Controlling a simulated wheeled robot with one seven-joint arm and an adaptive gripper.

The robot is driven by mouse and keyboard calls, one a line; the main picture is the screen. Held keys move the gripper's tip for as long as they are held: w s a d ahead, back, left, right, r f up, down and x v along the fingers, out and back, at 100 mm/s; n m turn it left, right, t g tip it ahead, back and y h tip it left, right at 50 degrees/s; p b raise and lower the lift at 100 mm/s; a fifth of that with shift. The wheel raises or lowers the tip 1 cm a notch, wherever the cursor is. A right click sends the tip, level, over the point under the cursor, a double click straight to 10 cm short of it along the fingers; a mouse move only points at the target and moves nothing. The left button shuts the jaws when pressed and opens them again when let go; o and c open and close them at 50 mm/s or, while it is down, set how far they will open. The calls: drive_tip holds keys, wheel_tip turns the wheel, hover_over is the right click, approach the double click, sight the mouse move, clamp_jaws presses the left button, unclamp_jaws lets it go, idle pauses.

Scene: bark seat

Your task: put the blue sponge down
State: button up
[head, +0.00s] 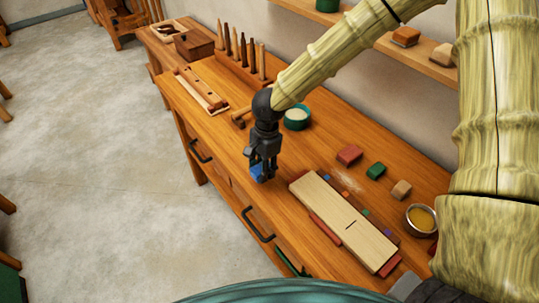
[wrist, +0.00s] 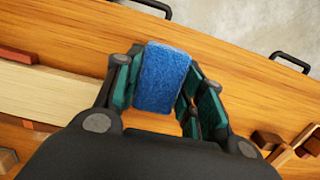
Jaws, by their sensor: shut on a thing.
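The blue sponge (head: 257,173) is a small blue block at the front part of the wooden bench, low over or on its top; I cannot tell if it touches the wood. My gripper (head: 260,165) points down and is shut on the sponge. In the wrist view the sponge (wrist: 162,78) sits between the dark, green-padded fingers of my gripper (wrist: 160,85).
The workbench (head: 225,165) has clear wood left of the sponge. A pale board (head: 342,222) lies to the right, with red, green and tan blocks behind it. A teal tub (head: 297,118) and a mallet (head: 241,117) stand behind the gripper.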

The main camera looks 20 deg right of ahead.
drive_tip(key=w+d, duration=0.1)
drive_tip(key=w, duration=0.1)
drive_tip(key=w+d+p, duration=0.1)
drive_tip(key=w+d, duration=0.1)
drive_tip(key=w+d+p, duration=0.1)
drive_tip(key=w, duration=0.1)
drive_tip(key=shift+d+f, duration=0.15)
drive_tip(key=shift+f, duration=0.1)
drive_tip(key=shift+s+f+p, duration=0.1)
drive_tip(key=shift+f+p, duration=0.3)
drive_tip(key=shift+p, duration=0.1)
drive_tip(key=shift+f+p, duration=0.5)
drive_tip(key=shift+f, duration=0.8)
drive_tip(key=shift+f, duration=0.15)
drive_tip(key=o, duration=0.9)
drive_tip(key=r+b, duration=0.1)
drive_tip(key=r, duration=0.3)
drive_tip(key=d+r+b, duration=0.1)
drive_tip(key=r, duration=0.3)
drive_tip(key=r+b, duration=0.1)
drive_tip(key=r, duration=0.3)
drive_tip(key=shift+w+d+r, duration=0.1)
drive_tip(key=shift+w+d, duration=0.1)
drive_tip(key=shift+w, duration=0.1)
